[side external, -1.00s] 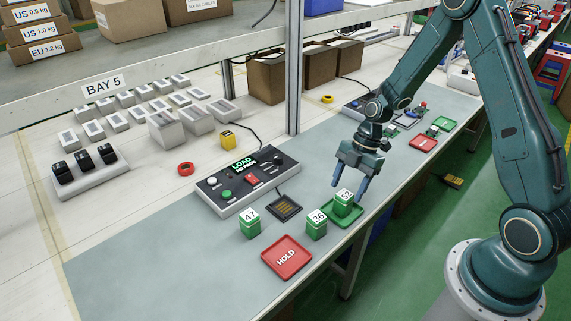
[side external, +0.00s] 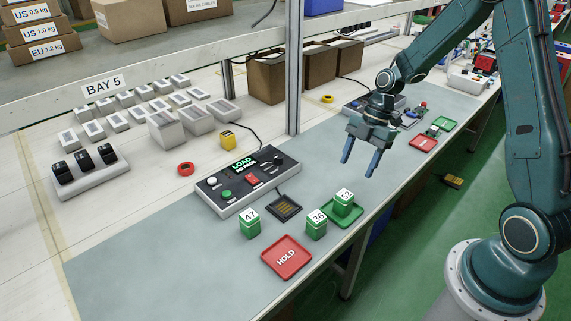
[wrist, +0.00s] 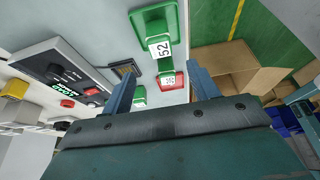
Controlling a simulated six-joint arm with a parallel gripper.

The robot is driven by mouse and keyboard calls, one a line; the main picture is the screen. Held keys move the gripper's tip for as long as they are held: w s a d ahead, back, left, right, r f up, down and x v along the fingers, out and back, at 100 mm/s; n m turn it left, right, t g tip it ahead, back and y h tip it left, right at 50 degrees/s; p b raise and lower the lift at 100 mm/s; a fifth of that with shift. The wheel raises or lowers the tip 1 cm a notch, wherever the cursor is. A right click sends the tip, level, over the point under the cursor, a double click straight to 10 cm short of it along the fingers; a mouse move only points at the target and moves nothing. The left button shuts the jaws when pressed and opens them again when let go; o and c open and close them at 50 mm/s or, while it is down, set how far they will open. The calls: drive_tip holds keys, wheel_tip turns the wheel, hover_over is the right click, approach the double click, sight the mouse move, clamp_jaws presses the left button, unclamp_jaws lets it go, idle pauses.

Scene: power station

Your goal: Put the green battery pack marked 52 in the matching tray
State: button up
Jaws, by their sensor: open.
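The green battery pack marked 52 (side external: 343,203) sits upright in the green tray (side external: 357,219); it also shows in the wrist view (wrist: 157,42). The pack marked 36 (side external: 316,229) stands just left of the tray, and the pack marked 47 (side external: 249,224) stands farther left. The red HOLD tray (side external: 286,270) is empty in front of them. My gripper (side external: 360,170) is open and empty, above and behind the pack marked 52, clear of it. In the wrist view the space between the fingers holds nothing.
A control box (side external: 245,180) with buttons and a lit display stands behind the packs. A dark square pad (side external: 284,207) lies by its front edge. A steel post (side external: 294,75) rises behind the bench mat. The mat at the front left is clear.

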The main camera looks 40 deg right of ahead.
drive_tip(key=s+a+r+m+t+h, duration=0.1)
drive_tip(key=s+a+r+m, duration=0.25)
drive_tip(key=r, duration=0.35)
drive_tip(key=s+a+r+m+t+h, duration=0.1)
drive_tip(key=s+a+r+m+h, duration=0.2)
drive_tip(key=r, duration=0.5)
drive_tip(key=s+a+r+m+t, duration=0.2)
drive_tip(key=s+r+m, duration=0.4)
drive_tip(key=s+m, duration=0.5)
drive_tip(key=shift+s+r+t, duration=0.3)
drive_tip(key=shift+s+t, duration=0.5)
drive_tip(key=shift+s, duration=0.05)
drive_tip(key=shift+m, duration=0.25)
